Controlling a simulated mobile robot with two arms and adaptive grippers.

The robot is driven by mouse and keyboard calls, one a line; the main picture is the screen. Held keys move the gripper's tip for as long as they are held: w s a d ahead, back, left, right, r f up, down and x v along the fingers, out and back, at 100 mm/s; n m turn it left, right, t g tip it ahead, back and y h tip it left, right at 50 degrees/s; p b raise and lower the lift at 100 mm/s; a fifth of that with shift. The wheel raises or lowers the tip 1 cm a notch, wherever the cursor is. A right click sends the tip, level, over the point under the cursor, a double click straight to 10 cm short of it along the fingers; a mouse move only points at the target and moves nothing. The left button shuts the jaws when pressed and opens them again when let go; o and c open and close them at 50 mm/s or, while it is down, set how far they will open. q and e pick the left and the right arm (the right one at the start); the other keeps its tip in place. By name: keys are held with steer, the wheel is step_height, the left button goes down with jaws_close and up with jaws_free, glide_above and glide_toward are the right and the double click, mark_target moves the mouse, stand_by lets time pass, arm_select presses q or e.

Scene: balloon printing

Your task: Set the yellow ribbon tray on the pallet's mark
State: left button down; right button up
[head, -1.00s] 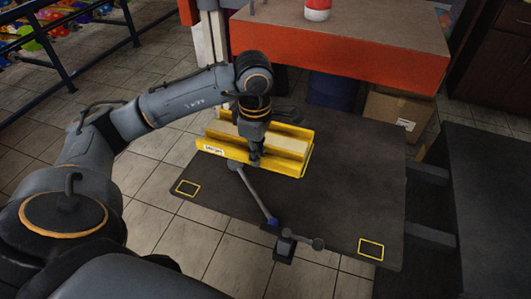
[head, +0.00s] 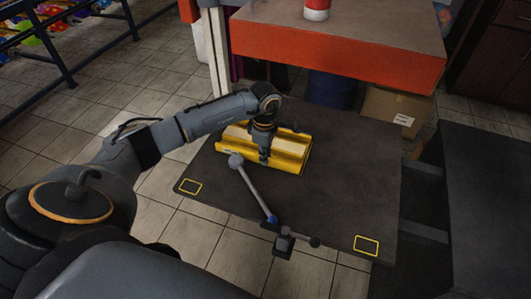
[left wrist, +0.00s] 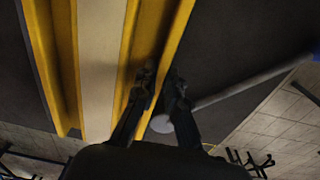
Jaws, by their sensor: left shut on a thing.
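The yellow ribbon tray (head: 236,134), long with a pale inside, is over the dark pallet (head: 345,165), towards its far left part. Whether it rests on the pallet or hangs just above it, I cannot tell. My left gripper (head: 264,158) is shut on the near yellow wall of the tray. In the left wrist view the tray (left wrist: 102,50) runs up the left side and the gripper's fingers (left wrist: 160,88) are at its wall. Yellow outlined marks show on the pallet at the near left (head: 190,186) and near right (head: 366,245). My right gripper is not in view.
A thin grey rod (head: 253,190) with a round end crosses the view in front of the tray; it also shows close to the fingers in the left wrist view (left wrist: 235,95). An orange-sided table (head: 340,58) stands behind the pallet. The pallet's right part is clear.

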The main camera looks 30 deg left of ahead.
arm_select(q)
steer(key=c, duration=1.4)
jaws_free()
step_height(320, 180, up, 12)
steer(key=b, duration=0.2)
steer(key=shift+s, duration=0.15)
